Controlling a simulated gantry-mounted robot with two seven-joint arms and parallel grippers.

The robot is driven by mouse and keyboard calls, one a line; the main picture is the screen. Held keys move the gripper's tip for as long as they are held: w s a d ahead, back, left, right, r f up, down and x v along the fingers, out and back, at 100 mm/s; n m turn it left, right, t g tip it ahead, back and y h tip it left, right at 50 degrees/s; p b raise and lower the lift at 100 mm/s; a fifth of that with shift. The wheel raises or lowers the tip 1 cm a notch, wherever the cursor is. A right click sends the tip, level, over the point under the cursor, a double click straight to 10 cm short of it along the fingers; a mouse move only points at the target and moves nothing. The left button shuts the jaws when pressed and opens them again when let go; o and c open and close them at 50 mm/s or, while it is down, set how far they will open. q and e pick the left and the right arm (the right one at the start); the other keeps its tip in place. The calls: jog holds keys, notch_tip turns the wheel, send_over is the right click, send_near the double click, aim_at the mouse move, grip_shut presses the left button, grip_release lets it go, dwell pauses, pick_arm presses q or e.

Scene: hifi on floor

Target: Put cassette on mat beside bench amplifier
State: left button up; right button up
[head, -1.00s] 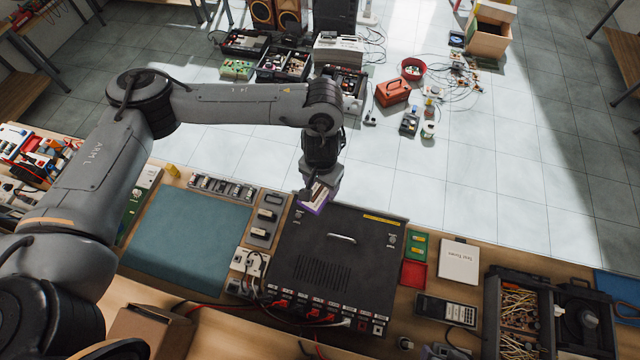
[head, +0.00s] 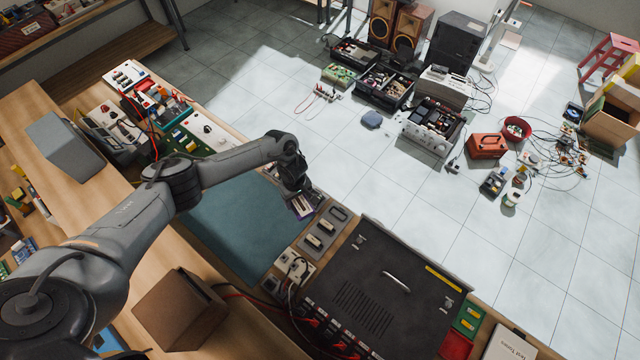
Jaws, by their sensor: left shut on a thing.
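My left gripper (head: 298,197) is shut on the cassette (head: 303,206), a small flat thing with a purple edge and a pale label. It holds the cassette near the far right corner of the mat; the exact height above the bench is hard to tell. The mat (head: 235,228) is a flat teal sheet on the wooden bench, partly covered by my left arm. The bench amplifier (head: 390,280) is a black box with a handle and vents, right of the mat. My right gripper is not in view.
A grey panel with switches (head: 321,236) and a cabled white socket block (head: 294,268) stand between mat and amplifier. The mat's visible surface is clear. Electronics and speakers (head: 395,30) stand on the tiled floor beyond.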

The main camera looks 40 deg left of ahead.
aim_at(259, 229)
pick_arm(q)
jog(key=s+a+f+n, duration=0.1)
jog(key=s+a+f, duration=0.2)
jog(key=s, duration=0.1)
jog(key=s+a+f+n+b, duration=0.1)
jog(key=s+a+f, duration=0.3)
jog(key=s+a+f+n+b, duration=0.1)
jog(key=s+a+f+n, duration=0.1)
jog(key=s+a+f, duration=0.1)
jog(key=shift+s+a+f, duration=0.4)
jog(key=shift+s+a, duration=0.15)
jog(key=shift+a, duration=0.05)
notch_tip(259, 229, down, 6)
jog(key=b, duration=0.7)
jog(key=shift+r+b, duration=0.1)
jog(key=shift+b, duration=0.2)
jog(key=shift+f, duration=0.45)
jog(key=o, duration=1.2)
